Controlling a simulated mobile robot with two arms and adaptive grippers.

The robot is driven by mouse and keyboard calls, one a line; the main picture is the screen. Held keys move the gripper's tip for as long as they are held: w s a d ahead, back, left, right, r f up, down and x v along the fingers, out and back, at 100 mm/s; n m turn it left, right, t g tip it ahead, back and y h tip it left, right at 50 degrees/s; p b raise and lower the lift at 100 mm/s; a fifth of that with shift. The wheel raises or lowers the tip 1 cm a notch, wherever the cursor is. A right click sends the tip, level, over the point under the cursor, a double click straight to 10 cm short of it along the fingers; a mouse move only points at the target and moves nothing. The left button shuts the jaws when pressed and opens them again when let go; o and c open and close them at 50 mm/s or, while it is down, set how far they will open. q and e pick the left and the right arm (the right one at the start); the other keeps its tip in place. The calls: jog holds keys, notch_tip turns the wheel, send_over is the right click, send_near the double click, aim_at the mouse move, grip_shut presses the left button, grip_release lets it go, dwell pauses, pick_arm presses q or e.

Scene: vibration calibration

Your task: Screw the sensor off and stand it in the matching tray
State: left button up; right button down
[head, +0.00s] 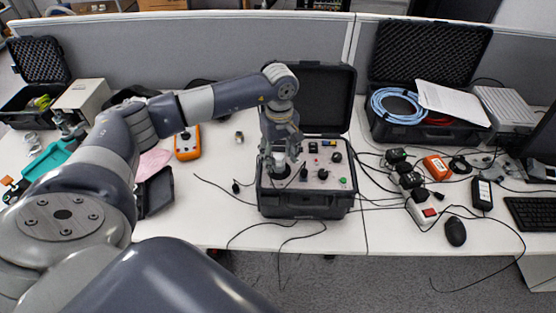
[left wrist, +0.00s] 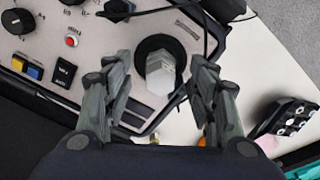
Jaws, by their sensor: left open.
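The sensor (left wrist: 161,74) is a silvery hexagonal piece standing on a round black mount on the calibration case's panel. In the head view the sensor (head: 279,158) is mostly hidden by my gripper. My left gripper (head: 281,148) points down over the left part of the panel. In the left wrist view its two fingers (left wrist: 160,84) are open, one on each side of the sensor, with gaps visible. I cannot tell which tray matches; a teal tray (head: 52,161) lies at the far left of the table. My right gripper is not in view.
The open calibration case (head: 305,201) has knobs and buttons near the sensor, and a raised lid (head: 318,95). An orange device (head: 187,143) and a dark flat item (head: 156,191) lie left of it. Cables and a power strip (head: 424,211) lie right. Some white table is clear between.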

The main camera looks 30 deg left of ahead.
pick_arm(q)
jog(key=shift+s+r, duration=0.1)
jog(key=shift+s, duration=0.05)
jog(key=c, duration=1)
jog(key=shift+d+n, duration=0.15)
jog(key=shift+n, duration=1.85)
jog(key=shift+n, duration=0.8)
jog(key=shift+d+n, duration=0.15)
jog(key=shift+n, duration=1.05)
jog(key=n, duration=0.3)
jog(key=shift+d+n, duration=0.1)
jog(key=shift+n, duration=0.2)
jog(key=shift+c, duration=0.6)
jog(key=shift+n, duration=0.3)
